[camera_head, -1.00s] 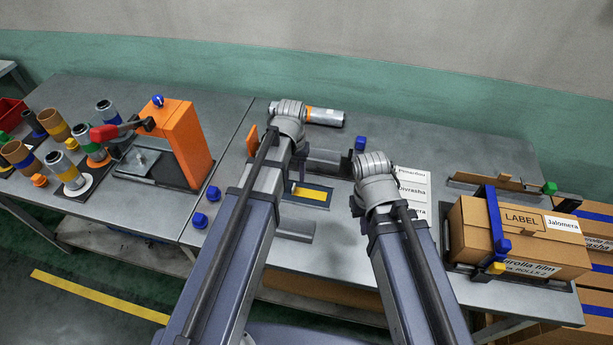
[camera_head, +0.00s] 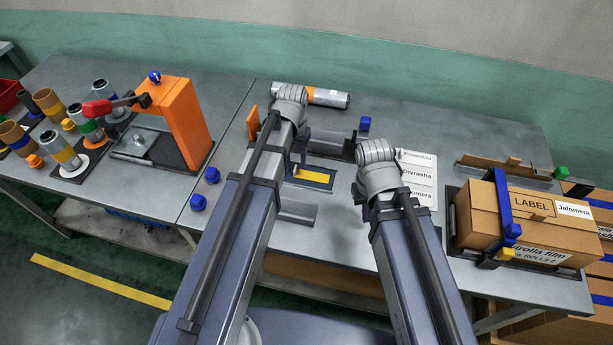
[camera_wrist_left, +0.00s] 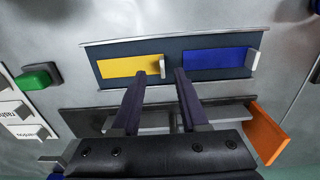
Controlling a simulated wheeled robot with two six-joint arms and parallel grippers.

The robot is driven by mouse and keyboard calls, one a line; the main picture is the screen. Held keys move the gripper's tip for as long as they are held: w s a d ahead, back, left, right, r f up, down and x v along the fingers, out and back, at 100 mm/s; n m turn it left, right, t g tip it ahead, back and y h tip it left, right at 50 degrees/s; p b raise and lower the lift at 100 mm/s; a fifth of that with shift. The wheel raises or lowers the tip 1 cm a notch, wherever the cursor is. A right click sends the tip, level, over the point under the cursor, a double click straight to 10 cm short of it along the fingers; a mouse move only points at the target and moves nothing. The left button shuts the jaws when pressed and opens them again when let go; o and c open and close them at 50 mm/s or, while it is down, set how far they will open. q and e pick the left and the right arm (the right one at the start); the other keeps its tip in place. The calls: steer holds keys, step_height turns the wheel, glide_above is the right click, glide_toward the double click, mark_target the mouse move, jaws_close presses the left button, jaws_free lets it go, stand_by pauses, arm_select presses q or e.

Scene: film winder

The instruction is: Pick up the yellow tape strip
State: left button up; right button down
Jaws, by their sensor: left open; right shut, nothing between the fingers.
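The yellow tape strip (camera_wrist_left: 130,66) lies flat on a dark blue tray (camera_wrist_left: 120,48), with a pale upright tab at its right end in the left wrist view. A blue strip (camera_wrist_left: 214,61) with a similar tab lies beside it. My left gripper (camera_wrist_left: 160,74) is open and empty, its fingertips on either side of the yellow strip's tab in that picture; I cannot tell its height above. In the head view part of the yellow strip (camera_head: 312,176) shows right of my left gripper (camera_head: 294,168); my left arm hides the blue strip. My right wrist hides the right gripper.
A grey holder with an orange end plate (camera_wrist_left: 268,132) stands beside the tray. White label sheets (camera_head: 418,180) lie right of my right wrist. A silver roll (camera_head: 325,97) lies behind. A labelled carton (camera_head: 490,225) stands right, an orange press (camera_head: 184,120) left.

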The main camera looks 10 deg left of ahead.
mark_target(295, 168)
arm_select(q)
steer(key=f+b, duration=0.2)
steer(key=f, duration=0.1)
steer(key=f+b, duration=0.1)
steer(key=shift+w+a+f, duration=0.15)
steer(key=shift+w, duration=0.1)
arm_select(e)
step_height(295, 168, down, 4)
steer(key=shift+f, duration=0.15)
arm_select(q)
jaws_close()
